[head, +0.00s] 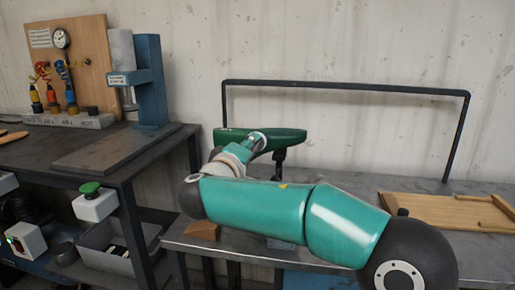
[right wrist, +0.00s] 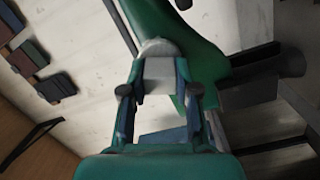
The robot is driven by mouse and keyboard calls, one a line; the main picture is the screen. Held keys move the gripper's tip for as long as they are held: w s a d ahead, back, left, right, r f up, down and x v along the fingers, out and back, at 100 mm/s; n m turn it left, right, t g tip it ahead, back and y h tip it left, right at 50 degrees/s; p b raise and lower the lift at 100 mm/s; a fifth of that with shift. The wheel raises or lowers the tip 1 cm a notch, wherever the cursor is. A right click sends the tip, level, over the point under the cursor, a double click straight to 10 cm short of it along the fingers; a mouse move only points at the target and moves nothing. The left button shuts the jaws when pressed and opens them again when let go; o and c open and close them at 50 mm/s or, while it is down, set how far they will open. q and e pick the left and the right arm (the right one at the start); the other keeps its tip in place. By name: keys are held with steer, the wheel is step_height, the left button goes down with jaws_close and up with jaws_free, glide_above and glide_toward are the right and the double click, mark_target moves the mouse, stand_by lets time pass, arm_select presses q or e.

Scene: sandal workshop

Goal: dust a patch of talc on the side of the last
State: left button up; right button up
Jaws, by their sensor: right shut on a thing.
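The green last (head: 285,137) sits on a dark stand (head: 279,158) at the back of the metal bench in the head view. In the right wrist view the last (right wrist: 205,45) fills the upper middle. My right gripper (head: 256,142) reaches to the near side of the last. In the right wrist view my right gripper (right wrist: 160,92) is shut on a pale grey block-like thing with a whitish, rounded top (right wrist: 158,74). That top overlaps the last's side; whether they touch I cannot tell. No talc patch can be made out. My left gripper is not in view.
A black rail frame (head: 345,87) stands behind the bench. A wooden tray (head: 430,209) lies at the right, and a brown block (head: 203,231) at the front left. A blue press (head: 150,82) stands on the dark left table. Several coloured blocks (right wrist: 55,87) show in the wrist view.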

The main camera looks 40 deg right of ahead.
steer(key=shift+w+a+f+p, duration=0.1)
steer(key=shift+w+a+p, duration=0.1)
steer(key=shift+w+a, duration=0.45)
steer(key=shift+w+a+p, duration=0.15)
steer(key=shift+w+a, duration=0.15)
steer(key=shift+w, duration=0.55)
steer(key=b+v, duration=0.2)
steer(key=v, duration=0.4)
steer(key=b+v, duration=0.1)
steer(key=v, duration=0.2)
